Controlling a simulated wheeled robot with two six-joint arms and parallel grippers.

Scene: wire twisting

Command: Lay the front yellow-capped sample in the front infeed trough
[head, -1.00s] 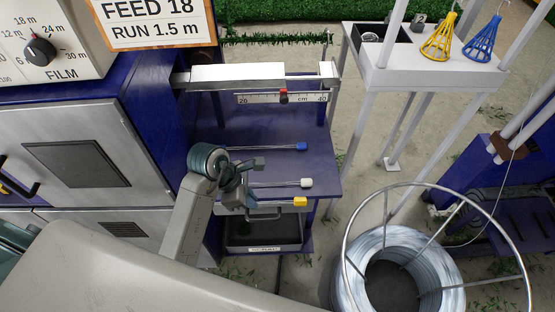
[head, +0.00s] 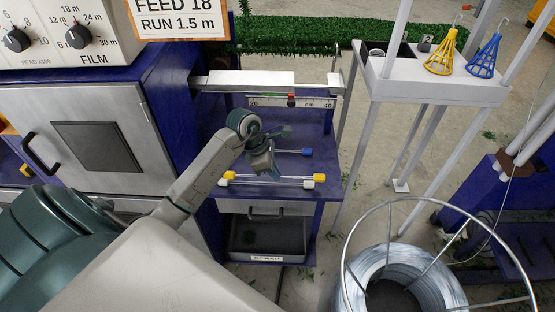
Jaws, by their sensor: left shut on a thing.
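My left gripper (head: 267,173) is shut on the yellow-capped sample, a thin rod with a yellow cap at its right end (head: 319,177) and another at its left end (head: 230,175). The rod is about level and appears raised off the purple shelf. The white-capped sample (head: 308,184) shows just below it in the picture. The blue-capped sample (head: 306,152) lies farther back, its left part hidden by the gripper. A long pale metal rail (head: 245,79) runs behind the shelf; I cannot tell which part is the front trough. My right gripper is out of view.
A ruler with a red-topped slider (head: 291,100) hangs under the rail. A scrap drawer (head: 268,236) is below the purple shelf (head: 325,158). The blue machine cabinet (head: 85,125) stands at left, a wire coil in a round cage (head: 412,270) at right front.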

